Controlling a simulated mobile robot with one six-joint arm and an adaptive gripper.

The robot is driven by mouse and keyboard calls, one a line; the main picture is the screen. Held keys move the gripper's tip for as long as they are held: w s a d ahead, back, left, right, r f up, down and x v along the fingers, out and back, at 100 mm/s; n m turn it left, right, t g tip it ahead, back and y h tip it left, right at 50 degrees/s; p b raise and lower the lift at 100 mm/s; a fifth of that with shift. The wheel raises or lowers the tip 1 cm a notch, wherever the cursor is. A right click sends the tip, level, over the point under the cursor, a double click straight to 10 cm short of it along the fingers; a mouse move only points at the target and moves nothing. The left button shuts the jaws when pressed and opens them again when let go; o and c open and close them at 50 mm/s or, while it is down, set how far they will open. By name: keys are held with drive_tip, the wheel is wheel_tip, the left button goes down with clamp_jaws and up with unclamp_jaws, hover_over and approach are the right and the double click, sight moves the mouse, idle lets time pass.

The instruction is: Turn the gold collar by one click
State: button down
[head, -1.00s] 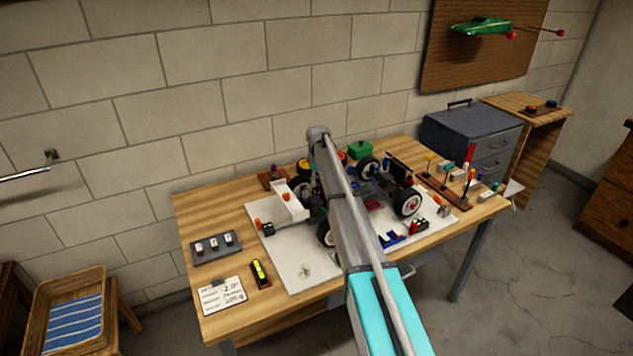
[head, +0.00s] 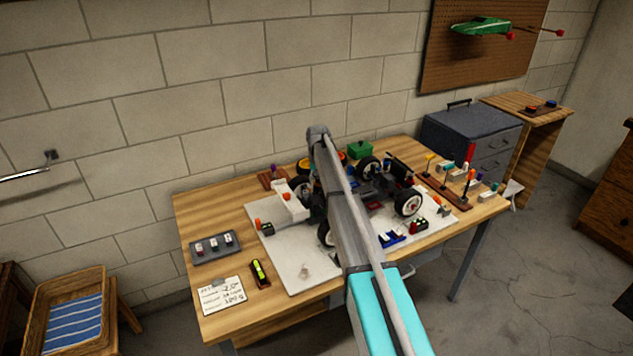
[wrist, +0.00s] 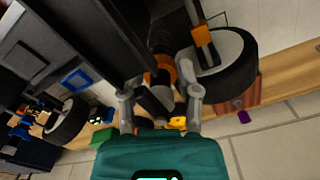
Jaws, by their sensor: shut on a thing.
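In the wrist view, a dark coil spring shock (wrist: 160,38) runs down from the top centre. An orange-gold collar (wrist: 186,72) sits around its lower end, beside a wheel (wrist: 232,62). My gripper (wrist: 160,92) has one finger on each side of the collar and is shut on it. The finger contact is partly hidden by the dark part between the fingers. In the head view, the racecar's wheel (head: 408,202) shows to the right of my arm. My arm covers the collar and the gripper there.
The car stands on a white board (head: 300,268) on the wooden table (head: 225,318). A green box (head: 360,149) is behind it. A grey switch tray (head: 215,246), a yellow-green level (head: 259,272) and a paper card (head: 221,296) lie at the left. A dark toolbox (head: 470,137) stands at the right.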

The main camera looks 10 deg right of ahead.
drive_tip(key=shift+d+m, duration=0.15)
drive_tip(key=shift+m, duration=0.45)
drive_tip(key=shift+c, duration=1.6)
unclamp_jaws()
drive_tip(key=shift+r, duration=0.15)
